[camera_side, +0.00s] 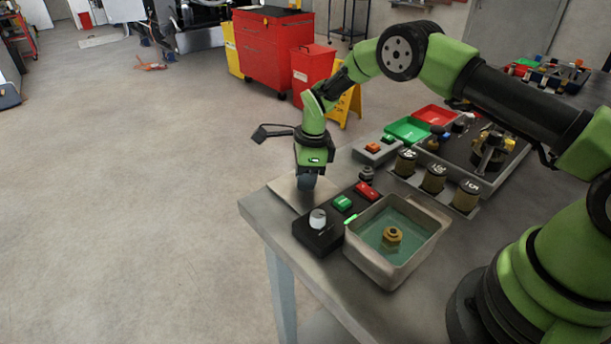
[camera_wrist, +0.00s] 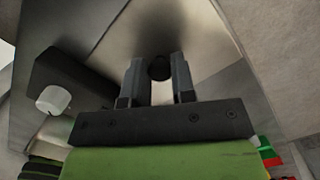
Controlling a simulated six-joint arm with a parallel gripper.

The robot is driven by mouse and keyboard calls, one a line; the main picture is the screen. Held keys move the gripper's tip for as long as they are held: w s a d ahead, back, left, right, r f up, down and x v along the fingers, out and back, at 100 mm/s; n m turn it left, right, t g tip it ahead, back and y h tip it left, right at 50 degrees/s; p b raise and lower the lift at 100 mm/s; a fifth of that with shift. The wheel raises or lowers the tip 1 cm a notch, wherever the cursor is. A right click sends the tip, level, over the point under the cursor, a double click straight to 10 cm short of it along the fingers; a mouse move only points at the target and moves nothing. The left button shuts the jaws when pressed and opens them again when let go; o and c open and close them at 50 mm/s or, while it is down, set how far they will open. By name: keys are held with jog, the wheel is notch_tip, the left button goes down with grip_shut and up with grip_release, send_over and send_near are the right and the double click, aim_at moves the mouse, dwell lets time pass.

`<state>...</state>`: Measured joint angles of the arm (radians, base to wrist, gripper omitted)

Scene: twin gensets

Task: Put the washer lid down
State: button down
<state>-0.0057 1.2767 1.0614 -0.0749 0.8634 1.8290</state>
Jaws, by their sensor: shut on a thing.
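The washer lid (camera_side: 289,194) is a flat, pale plate at the table's far left corner in the side view. In the wrist view the lid (camera_wrist: 190,30) spreads out beyond my fingers, with a dark round knob (camera_wrist: 160,68) on it. My gripper (camera_side: 307,183) points down over the lid; in the wrist view my gripper (camera_wrist: 158,80) is shut on the knob. The lid looks level and low over the tabletop; I cannot tell whether it touches. The washer basin (camera_side: 368,263) stands uncovered to the right, with greenish liquid and a brass fitting (camera_side: 392,236) inside.
Several labelled jars (camera_side: 434,180), a green tray (camera_side: 408,129) and a red tray (camera_side: 436,114) stand further right. The table edge is close to the lid.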

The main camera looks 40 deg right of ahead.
jog(key=shift+f, duration=0.2)
jog(key=c, duration=0.9)
grip_release()
jog(key=shift+c, duration=0.2)
jog(key=shift+r, duration=0.15)
notch_tip(320, 180, up, 12)
jog(key=d, duration=0.1)
jog(key=shift+s, duration=0.4)
